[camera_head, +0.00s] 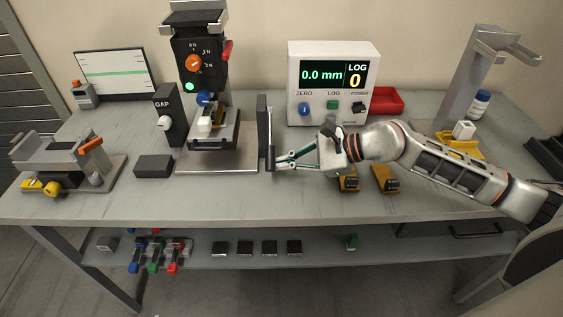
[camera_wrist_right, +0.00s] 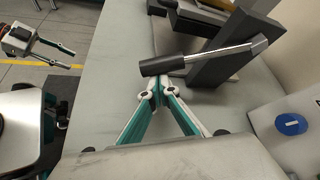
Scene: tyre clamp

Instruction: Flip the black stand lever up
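The black stand lever shows in the wrist view as a black grip (camera_wrist_right: 162,65) on a bright metal rod, running to a dark hub on the stand's upright (camera_wrist_right: 222,68).
The instrument stand (camera_head: 203,75) with its orange knob is left of the lever. The white readout box (camera_head: 333,52) is behind my right gripper. Two yellow-brown blocks (camera_head: 386,178) lie near my right arm. A dark block (camera_head: 154,166) lies left; the front middle table is clear.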

